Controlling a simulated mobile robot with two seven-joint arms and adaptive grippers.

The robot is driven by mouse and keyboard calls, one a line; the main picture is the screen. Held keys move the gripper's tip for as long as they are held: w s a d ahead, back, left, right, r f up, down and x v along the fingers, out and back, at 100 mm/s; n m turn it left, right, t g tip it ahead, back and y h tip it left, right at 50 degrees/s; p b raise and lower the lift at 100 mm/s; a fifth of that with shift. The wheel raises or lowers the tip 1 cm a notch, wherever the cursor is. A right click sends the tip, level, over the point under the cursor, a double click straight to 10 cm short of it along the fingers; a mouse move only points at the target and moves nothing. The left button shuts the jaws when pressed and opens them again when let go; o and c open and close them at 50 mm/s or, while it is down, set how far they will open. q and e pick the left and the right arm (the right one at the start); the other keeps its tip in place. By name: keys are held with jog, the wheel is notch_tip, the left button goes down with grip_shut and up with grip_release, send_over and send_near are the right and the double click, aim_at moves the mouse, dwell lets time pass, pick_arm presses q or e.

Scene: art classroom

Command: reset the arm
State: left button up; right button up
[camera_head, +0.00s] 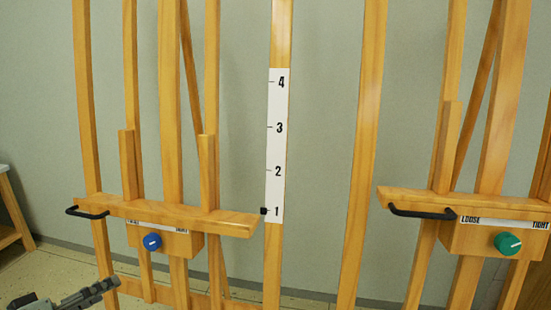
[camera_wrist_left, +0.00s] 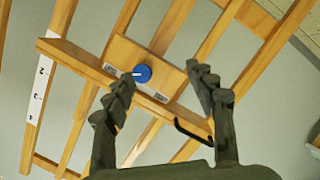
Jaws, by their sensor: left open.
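My left gripper (camera_head: 97,290) shows only in part at the bottom left of the head view, in front of and below the left easel's ledge (camera_head: 165,212). In the left wrist view the left gripper (camera_wrist_left: 160,78) is open, its two dark fingers spread apart with nothing between them. The left easel's blue knob (camera_head: 152,242) appears beyond the fingers in the wrist view (camera_wrist_left: 142,73). The gripper looks apart from the easel. My right gripper is in neither view.
The left ledge has a black handle (camera_head: 87,212). A numbered white scale (camera_head: 276,145) has its black pointer at 1. At right, another easel ledge (camera_head: 470,203) has a black handle (camera_head: 422,212) and a green knob (camera_head: 507,243). A grey wall (camera_head: 325,120) stands behind.

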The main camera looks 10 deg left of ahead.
pick_arm(q)
jog(key=s+d+f+m+g+y+p, duration=0.1)
jog(key=s+d+f+m+g+p, duration=0.15)
jog(key=s+f, duration=0.4)
jog(key=s+d+f+m+g+y+p, duration=0.1)
jog(key=s+f+g, duration=0.2)
jog(key=f, duration=0.6)
jog(key=s+d+f+m+g+y, duration=0.1)
jog(key=s+d+f+m+g, duration=0.1)
jog(key=d, duration=0.3)
jog(key=s+d+f+m+g+y+p, duration=0.1)
jog(key=s+d+f+m+g, duration=0.1)
jog(key=s+d+f+g, duration=0.1)
jog(key=d+f, duration=0.1)
jog(key=d, duration=0.1)
jog(key=shift+d+f+y, duration=0.25)
jog(key=shift+d+y, duration=0.05)
jog(key=shift+d, duration=0.05)
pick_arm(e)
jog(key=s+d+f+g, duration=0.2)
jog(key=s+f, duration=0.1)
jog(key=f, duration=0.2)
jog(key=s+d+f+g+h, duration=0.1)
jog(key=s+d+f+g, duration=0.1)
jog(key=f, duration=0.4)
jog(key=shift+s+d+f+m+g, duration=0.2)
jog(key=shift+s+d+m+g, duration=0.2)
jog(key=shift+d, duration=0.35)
